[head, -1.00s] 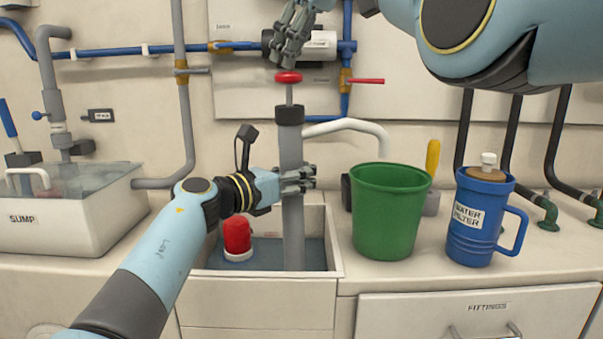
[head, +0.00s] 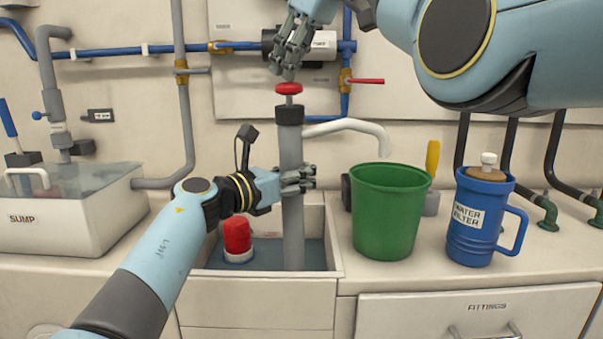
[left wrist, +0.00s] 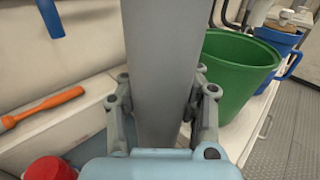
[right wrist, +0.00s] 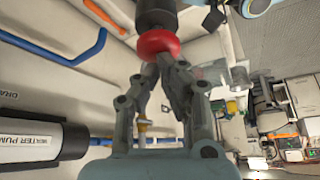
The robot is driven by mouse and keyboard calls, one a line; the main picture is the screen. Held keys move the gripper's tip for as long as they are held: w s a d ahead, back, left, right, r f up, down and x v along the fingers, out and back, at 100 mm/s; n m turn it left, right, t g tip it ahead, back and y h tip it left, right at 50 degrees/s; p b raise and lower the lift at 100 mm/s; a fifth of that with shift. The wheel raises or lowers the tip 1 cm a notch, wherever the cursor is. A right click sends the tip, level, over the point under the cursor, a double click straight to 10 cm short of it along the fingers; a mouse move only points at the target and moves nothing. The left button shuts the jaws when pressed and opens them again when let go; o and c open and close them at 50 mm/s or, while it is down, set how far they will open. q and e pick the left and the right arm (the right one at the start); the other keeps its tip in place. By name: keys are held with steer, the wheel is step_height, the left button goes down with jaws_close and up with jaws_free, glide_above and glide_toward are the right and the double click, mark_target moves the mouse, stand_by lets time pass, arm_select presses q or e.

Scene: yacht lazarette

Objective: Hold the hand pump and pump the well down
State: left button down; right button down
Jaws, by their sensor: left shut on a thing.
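The hand pump (head: 292,160) is a grey upright tube with a black collar, standing in the well (head: 335,262). Dark water shows in the well. My left gripper (head: 297,180) is shut around the tube, which also fills the middle of the left wrist view (left wrist: 160,70). The red pump handle (head: 288,88) sits just above the collar with little rod showing. My right gripper (head: 289,76) has its fingertips together, at the top of the handle and seemingly touching it; the handle also shows in the right wrist view (right wrist: 158,44). The pale spout (head: 350,124) curves right, its end over the green bucket (head: 388,215).
A red-capped cylinder (head: 237,236) stands in the well beside the tube. A blue water filter jug (head: 480,220) stands right of the bucket. A yellow-handled tool (head: 432,160) is behind the bucket. The sump tank (head: 60,215) is at left. Pipes line the wall.

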steer(key=shift+r, duration=1.85)
steer(key=shift+f, duration=0.1)
stand_by(1.6)
steer(key=shift+f, duration=2.35)
steer(key=shift+r, duration=4.95)
